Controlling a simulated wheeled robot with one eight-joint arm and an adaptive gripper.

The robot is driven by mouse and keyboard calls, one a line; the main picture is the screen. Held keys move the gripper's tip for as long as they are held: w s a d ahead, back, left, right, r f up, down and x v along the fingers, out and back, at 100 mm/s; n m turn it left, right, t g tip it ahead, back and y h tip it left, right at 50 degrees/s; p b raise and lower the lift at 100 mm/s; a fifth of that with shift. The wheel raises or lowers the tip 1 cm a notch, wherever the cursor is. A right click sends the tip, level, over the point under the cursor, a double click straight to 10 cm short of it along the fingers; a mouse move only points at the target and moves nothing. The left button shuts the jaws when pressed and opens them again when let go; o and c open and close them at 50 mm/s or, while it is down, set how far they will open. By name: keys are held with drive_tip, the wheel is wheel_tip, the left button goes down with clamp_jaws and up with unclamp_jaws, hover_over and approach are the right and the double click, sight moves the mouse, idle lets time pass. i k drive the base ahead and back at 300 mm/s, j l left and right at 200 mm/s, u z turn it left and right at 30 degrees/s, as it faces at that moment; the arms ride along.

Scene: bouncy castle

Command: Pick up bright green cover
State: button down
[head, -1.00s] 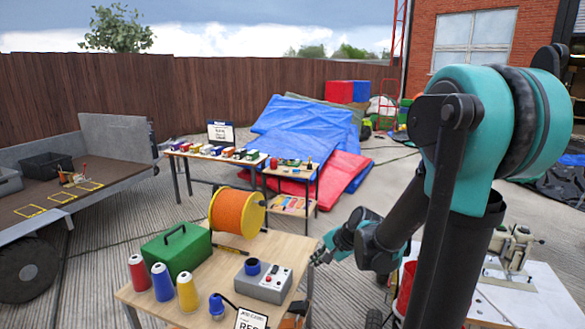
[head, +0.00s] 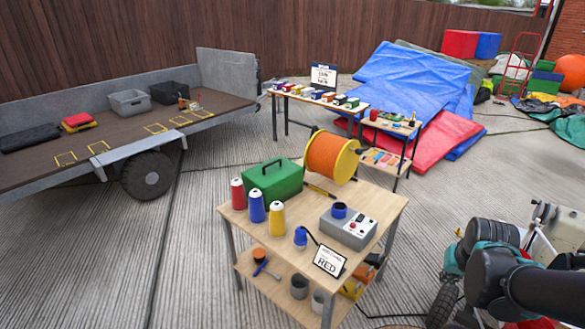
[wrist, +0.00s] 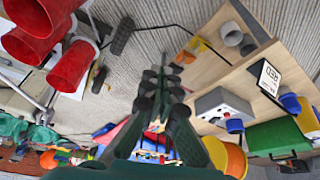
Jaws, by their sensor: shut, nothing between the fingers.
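I cannot tell for sure which thing is the bright green cover. A green box-like case with a dark handle (head: 275,181) stands on the near wooden table; it also shows in the wrist view (wrist: 275,137). A bunched green sheet (head: 568,128) lies on the ground at the far right, and green cloth shows at the left of the wrist view (wrist: 40,134). Several small coloured items, some green, are on the back table. My gripper (wrist: 158,76) is shut and empty, right of the near table and apart from everything green.
The near table (head: 375,203) holds three thread cones, an orange spool (head: 331,157), a grey control box (head: 348,228) and a RED sign (head: 329,262). A flatbed trailer (head: 100,140) stands left. Red cones (wrist: 70,65) show beside my gripper. Ground between table and trailer is clear.

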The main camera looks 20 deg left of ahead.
sight(278, 178)
drive_tip(key=k+j, duration=0.15)
drive_tip(key=j, duration=0.15)
drive_tip(key=k+j, duration=0.15)
drive_tip(key=j, duration=0.15)
drive_tip(key=k+j, duration=0.15)
drive_tip(key=j, duration=0.2)
drive_tip(key=k+j, duration=0.1)
drive_tip(key=j, duration=0.2)
drive_tip(key=i+j, duration=0.1)
drive_tip(key=j, duration=0.4)
drive_tip(key=i+j, duration=0.1)
drive_tip(key=j, duration=0.4)
drive_tip(key=i+j, duration=0.1)
drive_tip(key=j, duration=0.4)
drive_tip(key=z, duration=0.05)
